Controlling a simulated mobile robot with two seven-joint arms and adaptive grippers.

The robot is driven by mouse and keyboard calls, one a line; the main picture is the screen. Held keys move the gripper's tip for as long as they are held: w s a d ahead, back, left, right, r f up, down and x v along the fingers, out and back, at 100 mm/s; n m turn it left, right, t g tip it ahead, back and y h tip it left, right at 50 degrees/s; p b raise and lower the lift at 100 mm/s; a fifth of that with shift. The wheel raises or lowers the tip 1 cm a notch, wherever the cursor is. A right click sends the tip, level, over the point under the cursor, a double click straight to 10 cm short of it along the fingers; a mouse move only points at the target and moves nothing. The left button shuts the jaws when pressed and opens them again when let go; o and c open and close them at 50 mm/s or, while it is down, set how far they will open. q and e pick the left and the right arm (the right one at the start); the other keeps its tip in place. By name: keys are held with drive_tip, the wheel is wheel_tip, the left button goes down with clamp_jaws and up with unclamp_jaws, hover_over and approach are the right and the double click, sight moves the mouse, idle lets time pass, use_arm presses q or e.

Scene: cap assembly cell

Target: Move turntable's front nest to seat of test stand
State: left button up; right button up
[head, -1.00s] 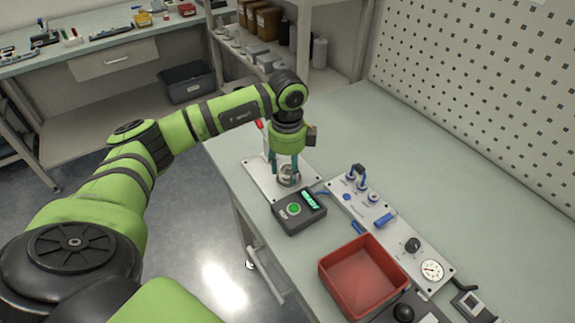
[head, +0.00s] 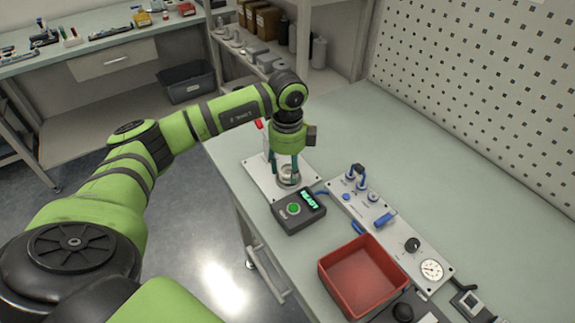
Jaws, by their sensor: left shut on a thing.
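My left gripper (head: 286,177) points down over the test stand (head: 256,178), a pale plate near the table's left edge. Its teal fingers are shut on a small round metallic part (head: 288,171), which sits at the stand's round seat. The fingers partly hide the part, and I cannot tell whether it rests fully in the seat. A dark control box (head: 299,211) with a green button and a lit display reading READY stands just in front of the stand. I see no turntable that I can make out. My right gripper is out of view.
A red bin (head: 362,276) stands at the front. A grey panel (head: 385,220) with blue fittings, a black knob and a dial runs beside it. The table's (head: 450,190) right and back areas are clear. A perforated wall (head: 480,80) borders the right.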

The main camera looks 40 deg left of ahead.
use_arm(q)
drive_tip(key=shift+f+b, duration=0.35)
drive_tip(key=shift+f, duration=0.2)
idle(0.4)
drive_tip(key=o, duration=1.2)
drive_tip(key=shift+s, duration=0.1)
drive_tip(key=shift+o, duration=0.2)
